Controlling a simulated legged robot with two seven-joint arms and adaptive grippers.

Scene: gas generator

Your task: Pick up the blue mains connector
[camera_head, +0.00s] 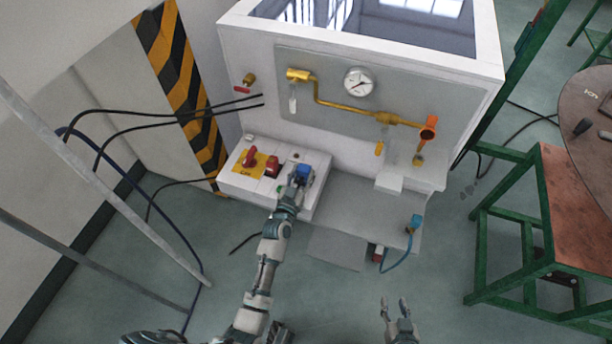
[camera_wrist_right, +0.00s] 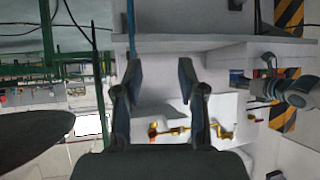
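A blue connector (camera_head: 415,222) with a blue cable hanging from it sits at the right front of the white machine. A second blue part (camera_head: 305,173) is on the white control box, right at my left gripper (camera_head: 297,182). I cannot tell whether the left fingers touch or grip it; they are small and partly overlap it. My right gripper (camera_head: 395,308) is low in the head view, below and apart from the blue connector. In the right wrist view, my right gripper (camera_wrist_right: 160,78) has its two fingers spread with nothing between them.
The control box (camera_head: 247,184) carries a red switch on a yellow plate. The machine's panel has a gauge (camera_head: 358,82) and yellow pipe (camera_head: 345,105). A green-framed table (camera_head: 530,225) stands at right. The floor in front is mostly clear; cables run at left.

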